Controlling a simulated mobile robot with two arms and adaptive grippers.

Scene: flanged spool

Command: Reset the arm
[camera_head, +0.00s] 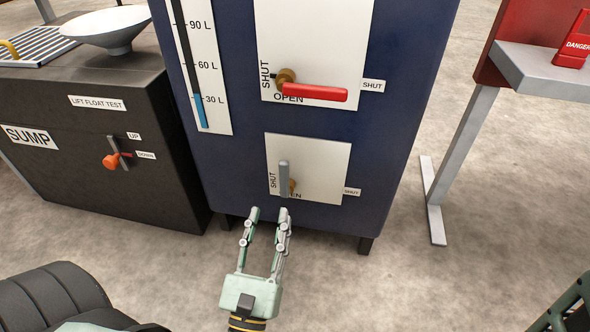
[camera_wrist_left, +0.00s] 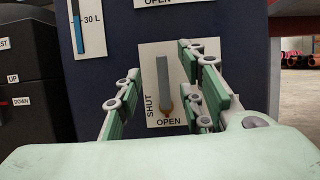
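My left gripper (camera_head: 269,213) is open and empty in front of the lower valve panel on the dark blue cabinet. The lower valve's grey handle (camera_head: 284,176) stands upright on a brass stem, over a white plate marked SHUT and OPEN. In the left wrist view the grey handle (camera_wrist_left: 162,82) shows between the fingers of my left gripper (camera_wrist_left: 160,90), which look apart from it. Part of my right arm shows at the lower right edge of the head view; its gripper is out of view.
Above, a red handle (camera_head: 314,92) lies level on the upper plate. A black SUMP box (camera_head: 80,180) with an orange-knobbed lever (camera_head: 113,160) stands left. A grey-legged stand (camera_head: 460,150) with a red DANGER item (camera_head: 572,45) is at right. The floor in front of the cabinet is clear.

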